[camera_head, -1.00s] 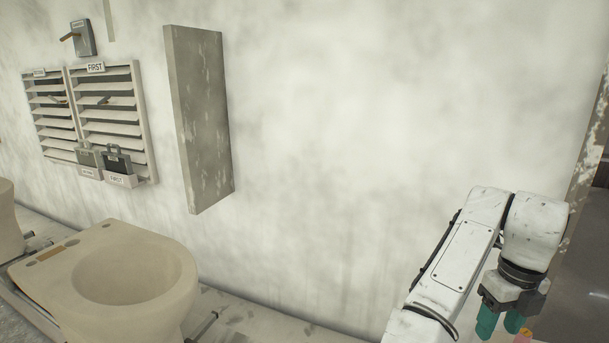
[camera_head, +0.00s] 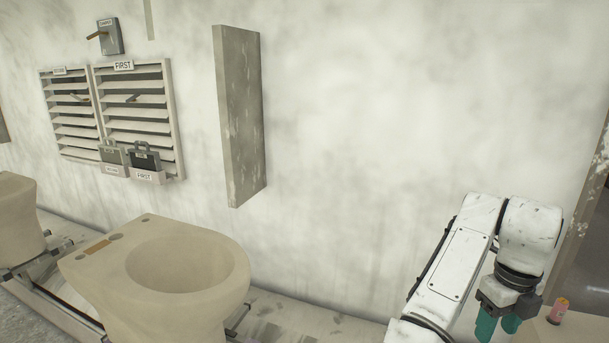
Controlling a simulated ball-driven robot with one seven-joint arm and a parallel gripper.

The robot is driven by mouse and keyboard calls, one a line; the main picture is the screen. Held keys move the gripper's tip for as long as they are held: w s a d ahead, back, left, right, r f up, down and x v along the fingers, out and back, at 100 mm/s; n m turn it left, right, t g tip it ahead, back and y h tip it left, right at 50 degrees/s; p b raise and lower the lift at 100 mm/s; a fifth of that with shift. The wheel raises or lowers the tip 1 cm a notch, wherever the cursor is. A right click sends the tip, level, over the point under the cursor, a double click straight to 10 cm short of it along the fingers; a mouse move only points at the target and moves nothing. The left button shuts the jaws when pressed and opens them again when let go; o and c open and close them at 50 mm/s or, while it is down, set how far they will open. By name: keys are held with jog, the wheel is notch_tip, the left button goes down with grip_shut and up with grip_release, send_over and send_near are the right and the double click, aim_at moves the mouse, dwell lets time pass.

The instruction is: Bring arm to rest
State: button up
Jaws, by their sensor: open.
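My gripper (camera_head: 498,325) is at the lower right of the head view, at the end of my white arm. Its teal fingers point down and are apart, with nothing seen between them. The arm is bent, with the forearm rising and the wrist turned down. The lower ends of the fingers are close to the bottom edge of the picture.
A beige toilet-shaped bowl (camera_head: 160,285) stands at the lower left, with another (camera_head: 18,215) beyond it. Louvred shutters (camera_head: 140,110), a lever box (camera_head: 110,37) and a grey panel (camera_head: 240,115) are on the wall.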

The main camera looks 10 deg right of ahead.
jog(key=s+d+f+n+t+h+b, duration=0.1)
jog(key=s+f+n+h, duration=0.1)
jog(key=s+f+n, duration=0.45)
jog(key=s+d+f+n+h+b, duration=0.15)
jog(key=s+f+n, duration=0.25)
jog(key=f+n, duration=0.5)
jog(key=s+a+f+n+y, duration=0.2)
jog(key=s+a+f+n, duration=0.3)
jog(key=s+a+n, duration=0.3)
jog(key=s+a+f+n+y, duration=0.1)
jog(key=s+a+f+n, duration=0.4)
jog(key=a+n, duration=0.5)
jog(key=s+n, duration=0.1)
jog(key=s, duration=0.1)
jog(key=shift+s+a+f+n+y, duration=0.15)
jog(key=shift+s+f+n+y, duration=0.2)
jog(key=shift+f, duration=0.05)
